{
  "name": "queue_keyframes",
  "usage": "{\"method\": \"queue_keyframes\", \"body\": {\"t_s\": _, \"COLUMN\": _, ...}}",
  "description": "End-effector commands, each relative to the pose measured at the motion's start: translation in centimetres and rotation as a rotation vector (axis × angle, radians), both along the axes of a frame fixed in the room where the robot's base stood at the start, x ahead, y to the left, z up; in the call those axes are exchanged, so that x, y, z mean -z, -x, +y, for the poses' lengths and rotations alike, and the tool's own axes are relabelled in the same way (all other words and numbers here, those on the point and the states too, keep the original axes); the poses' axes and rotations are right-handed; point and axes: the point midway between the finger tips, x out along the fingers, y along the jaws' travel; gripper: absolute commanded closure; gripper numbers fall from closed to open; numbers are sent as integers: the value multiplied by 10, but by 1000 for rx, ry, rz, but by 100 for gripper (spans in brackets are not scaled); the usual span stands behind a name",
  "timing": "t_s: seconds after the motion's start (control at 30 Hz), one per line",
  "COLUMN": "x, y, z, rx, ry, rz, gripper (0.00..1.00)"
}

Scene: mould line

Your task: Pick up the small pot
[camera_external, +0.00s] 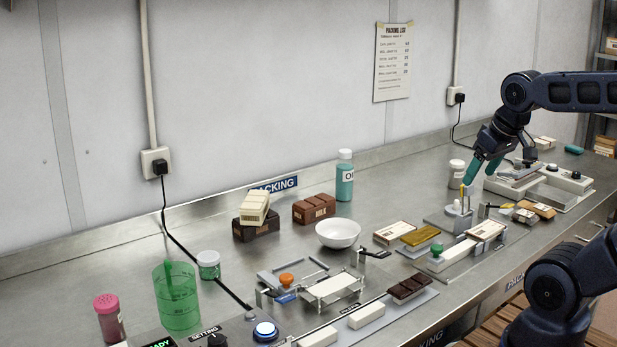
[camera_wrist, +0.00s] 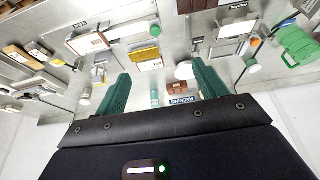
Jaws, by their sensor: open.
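Two small lidded pots show, and I cannot tell which one the task means. One white pot (camera_external: 456,172) with a dark label stands near the wall, just left of my gripper (camera_external: 478,177). The other white pot (camera_external: 208,264) has a green label and stands farther left, by a green beaker. In the wrist view a pale pot (camera_wrist: 86,97) shows left of my gripper (camera_wrist: 160,72), and a green-and-white pot (camera_wrist: 252,65) shows at the right. My gripper's teal fingers are apart and empty, pointing down above the bench.
A small grey stand (camera_external: 447,217) with a white knob and yellow stick is below my gripper. A teal bottle (camera_external: 344,177), white bowl (camera_external: 338,233), green beaker (camera_external: 177,298) and pink-capped shaker (camera_external: 108,318) stand leftward. Trays with bars line the front.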

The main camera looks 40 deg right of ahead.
Motion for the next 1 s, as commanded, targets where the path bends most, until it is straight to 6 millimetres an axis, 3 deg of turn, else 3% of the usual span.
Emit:
{"method": "queue_keyframes", "body": {"t_s": 0.4, "x": 0, "y": 0, "z": 0, "rx": 0, "ry": 0, "rz": 0, "gripper": 28}}
{"method": "queue_keyframes", "body": {"t_s": 0.47, "x": 0, "y": 0, "z": 0, "rx": 0, "ry": 0, "rz": 0, "gripper": 22}}
{"method": "queue_keyframes", "body": {"t_s": 0.77, "x": -1, "y": -2, "z": 1, "rx": -5, "ry": 1, "rz": 1, "gripper": 22}}
{"method": "queue_keyframes", "body": {"t_s": 0.87, "x": -7, "y": -12, "z": 3, "rx": -26, "ry": 7, "rz": 8, "gripper": 22}}
{"method": "queue_keyframes", "body": {"t_s": 1.0, "x": -19, "y": -39, "z": 12, "rx": -90, "ry": 24, "rz": 31, "gripper": 22}}
